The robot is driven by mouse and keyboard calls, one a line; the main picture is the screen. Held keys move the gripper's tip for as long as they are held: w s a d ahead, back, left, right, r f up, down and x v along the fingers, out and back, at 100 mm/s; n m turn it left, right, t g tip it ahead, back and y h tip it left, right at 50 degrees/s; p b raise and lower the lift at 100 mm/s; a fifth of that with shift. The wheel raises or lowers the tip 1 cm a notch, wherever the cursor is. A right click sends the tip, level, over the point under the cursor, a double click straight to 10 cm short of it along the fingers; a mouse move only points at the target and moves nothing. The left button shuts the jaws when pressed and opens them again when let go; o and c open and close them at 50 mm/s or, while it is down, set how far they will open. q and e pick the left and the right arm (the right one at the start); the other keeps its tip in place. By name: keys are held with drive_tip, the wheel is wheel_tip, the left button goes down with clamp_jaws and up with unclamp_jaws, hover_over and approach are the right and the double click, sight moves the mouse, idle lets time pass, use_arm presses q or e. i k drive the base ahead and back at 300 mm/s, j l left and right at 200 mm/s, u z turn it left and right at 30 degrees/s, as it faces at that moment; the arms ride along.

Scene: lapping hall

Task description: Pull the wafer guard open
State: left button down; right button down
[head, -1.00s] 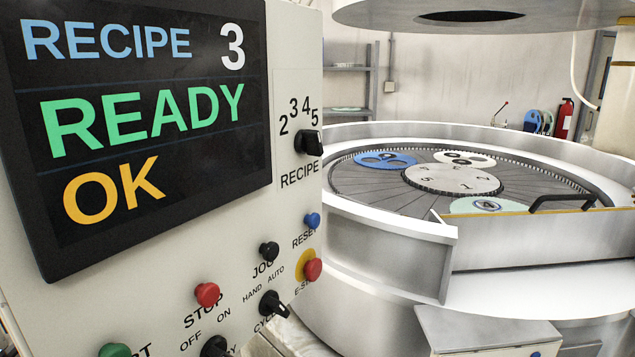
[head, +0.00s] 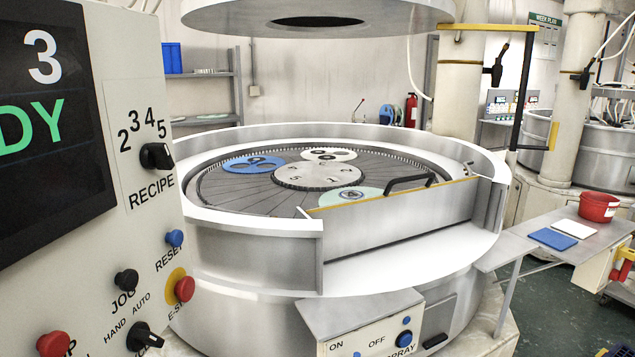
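The wafer guard (head: 400,217) is a flat metal panel with a yellow top edge, set across the front opening of the round lapping machine's rim. Its black bar handle (head: 408,183) stands at the top edge, right of the panel's middle. The guard stands upright and spans the gap in the rim. Behind it lie the grey plate and the blue (head: 252,164), white (head: 330,155) and pale green (head: 350,195) discs. Neither of my grippers is in view.
A control panel (head: 150,230) stands close at the left. A spray box (head: 362,325) juts out low in front of the machine. A side table (head: 520,246) with a red bucket (head: 598,207) is at the right. A round upper plate (head: 320,20) hangs above.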

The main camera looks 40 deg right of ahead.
sight(351, 228)
drive_tip(key=z, duration=1.75)
